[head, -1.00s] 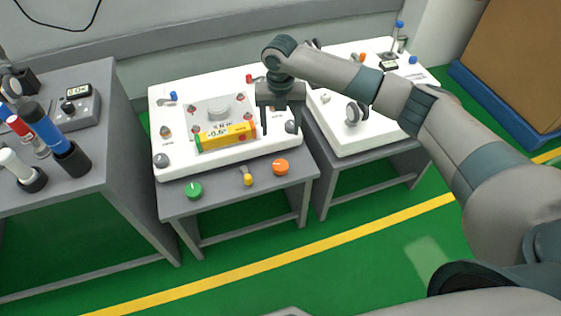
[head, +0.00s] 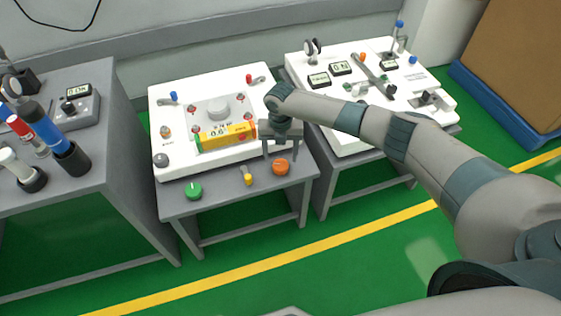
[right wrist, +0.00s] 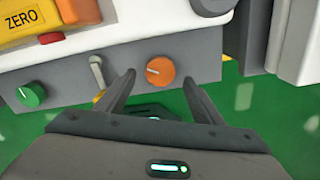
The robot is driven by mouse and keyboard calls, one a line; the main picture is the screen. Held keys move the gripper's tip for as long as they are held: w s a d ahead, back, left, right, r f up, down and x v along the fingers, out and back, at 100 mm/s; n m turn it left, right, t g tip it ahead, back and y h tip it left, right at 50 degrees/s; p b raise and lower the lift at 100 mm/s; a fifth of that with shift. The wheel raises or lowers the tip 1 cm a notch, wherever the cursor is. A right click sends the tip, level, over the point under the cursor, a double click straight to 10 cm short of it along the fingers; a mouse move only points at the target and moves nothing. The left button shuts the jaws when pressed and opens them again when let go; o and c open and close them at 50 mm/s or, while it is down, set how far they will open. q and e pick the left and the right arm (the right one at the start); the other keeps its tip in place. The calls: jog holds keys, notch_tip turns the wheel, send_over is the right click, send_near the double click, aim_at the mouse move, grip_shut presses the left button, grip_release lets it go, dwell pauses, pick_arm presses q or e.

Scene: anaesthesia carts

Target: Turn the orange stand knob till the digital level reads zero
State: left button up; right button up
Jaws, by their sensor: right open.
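The orange stand knob (head: 281,167) is on the front edge of the grey stand, at its right end. It also shows in the right wrist view (right wrist: 160,71), with a white mark on its face. My left gripper is not in view.
A green knob (head: 194,190) and a small yellow-tipped lever (head: 247,176) sit left of the orange knob on the same front. A second white panel (head: 437,103) stands to the right. A grey table (head: 103,133) with tools stands left.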

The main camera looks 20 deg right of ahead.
aim_at(281, 164)
jog(key=shift+f, duration=2.05)
jog(key=c, duration=1.1)
